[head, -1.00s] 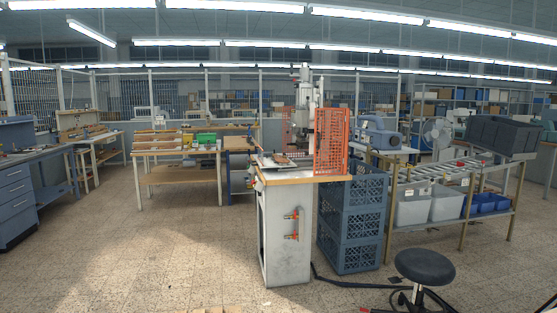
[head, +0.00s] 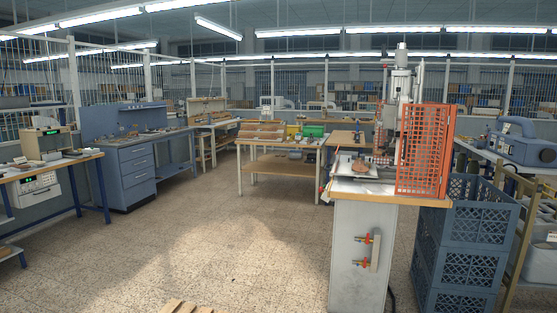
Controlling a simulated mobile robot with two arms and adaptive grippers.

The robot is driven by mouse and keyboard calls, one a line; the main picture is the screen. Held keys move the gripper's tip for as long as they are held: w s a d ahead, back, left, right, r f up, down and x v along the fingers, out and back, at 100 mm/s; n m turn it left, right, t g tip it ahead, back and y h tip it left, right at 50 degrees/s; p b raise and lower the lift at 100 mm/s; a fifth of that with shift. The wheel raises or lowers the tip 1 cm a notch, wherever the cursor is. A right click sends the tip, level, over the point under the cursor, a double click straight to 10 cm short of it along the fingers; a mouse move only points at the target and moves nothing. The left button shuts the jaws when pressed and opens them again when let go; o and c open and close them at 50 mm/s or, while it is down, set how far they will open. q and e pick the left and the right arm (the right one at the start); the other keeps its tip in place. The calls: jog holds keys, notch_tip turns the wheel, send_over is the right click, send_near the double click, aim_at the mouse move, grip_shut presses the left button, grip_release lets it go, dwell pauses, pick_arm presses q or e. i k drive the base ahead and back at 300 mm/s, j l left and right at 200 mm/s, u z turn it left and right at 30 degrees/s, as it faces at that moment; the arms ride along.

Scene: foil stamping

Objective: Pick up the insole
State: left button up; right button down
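I cannot make out an insole with certainty. A small brownish flat piece (head: 358,169) lies on the bed of the stamping press (head: 403,95), too small to identify. The press stands on a grey cabinet with a wooden top (head: 395,195), right of centre. Neither of my grippers shows in the head view.
An orange mesh guard (head: 424,150) flanks the press. Stacked blue-grey crates (head: 466,245) stand right of the cabinet. A blue drawer bench (head: 136,173) and an instrument table (head: 50,167) line the left. Wooden slats (head: 185,307) show at the bottom edge. The central floor (head: 230,230) is open.

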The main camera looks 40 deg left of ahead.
aim_at(359, 166)
jog(key=i+j+u, duration=0.35)
jog(key=i, duration=0.25)
jog(key=i+u, duration=0.4)
jog(key=i, duration=0.2)
jog(key=i+l+u, duration=0.2)
jog(key=i+u, duration=0.15)
jog(key=i, duration=0.3)
